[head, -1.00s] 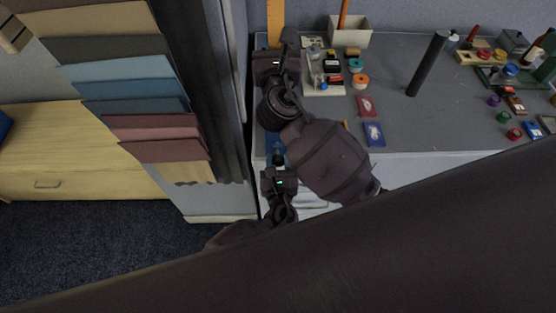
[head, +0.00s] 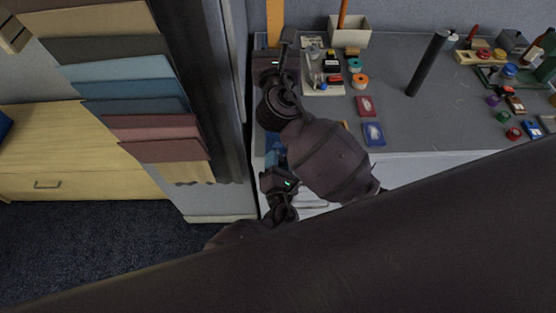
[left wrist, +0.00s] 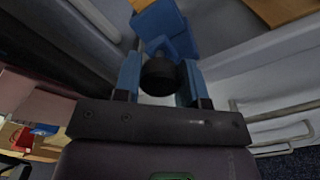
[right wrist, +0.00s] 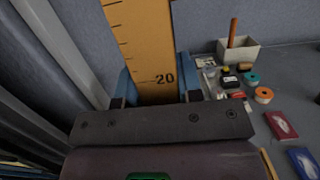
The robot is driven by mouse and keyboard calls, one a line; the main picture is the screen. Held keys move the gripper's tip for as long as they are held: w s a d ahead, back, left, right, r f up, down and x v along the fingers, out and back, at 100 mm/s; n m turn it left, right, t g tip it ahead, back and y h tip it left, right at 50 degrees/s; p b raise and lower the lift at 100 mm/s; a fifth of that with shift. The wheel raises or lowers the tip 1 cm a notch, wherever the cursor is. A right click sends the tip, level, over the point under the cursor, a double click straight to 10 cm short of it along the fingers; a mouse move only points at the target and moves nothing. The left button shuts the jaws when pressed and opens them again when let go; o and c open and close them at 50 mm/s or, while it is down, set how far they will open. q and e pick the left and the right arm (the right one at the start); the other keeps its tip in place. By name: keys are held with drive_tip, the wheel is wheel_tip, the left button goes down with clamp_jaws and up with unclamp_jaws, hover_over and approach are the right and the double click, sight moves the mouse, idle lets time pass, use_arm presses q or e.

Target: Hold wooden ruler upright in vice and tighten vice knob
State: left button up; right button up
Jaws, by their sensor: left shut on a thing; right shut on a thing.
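The wooden ruler (head: 275,22) stands upright at the table's left end. It fills the right wrist view (right wrist: 143,40), with a 20 mark near the fingers. My right gripper (right wrist: 158,88) is shut on the ruler; in the head view the arm hides its lower part. The blue vice (left wrist: 168,28) is at the table's front left edge, and part of it shows in the head view (head: 273,142). My left gripper (left wrist: 160,82) is shut on the vice's dark round knob (left wrist: 160,75). Whether the ruler's lower end sits between the vice jaws is hidden.
A tall fabric sample stand (head: 150,80) is close on the left. Right of the arms are a tray of small items (head: 323,75), a pen box (head: 350,32), red and blue cards (head: 374,134) and a dark cylinder (head: 428,64). The table's middle is mostly clear.

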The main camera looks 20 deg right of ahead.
use_arm(q)
drive_tip(key=shift+m, duration=0.3)
idle(0.4)
drive_tip(key=o, duration=0.9)
use_arm(e)
drive_tip(key=shift+a, duration=0.1)
use_arm(q)
drive_tip(key=v, duration=1.2)
use_arm(e)
drive_tip(key=o, duration=1)
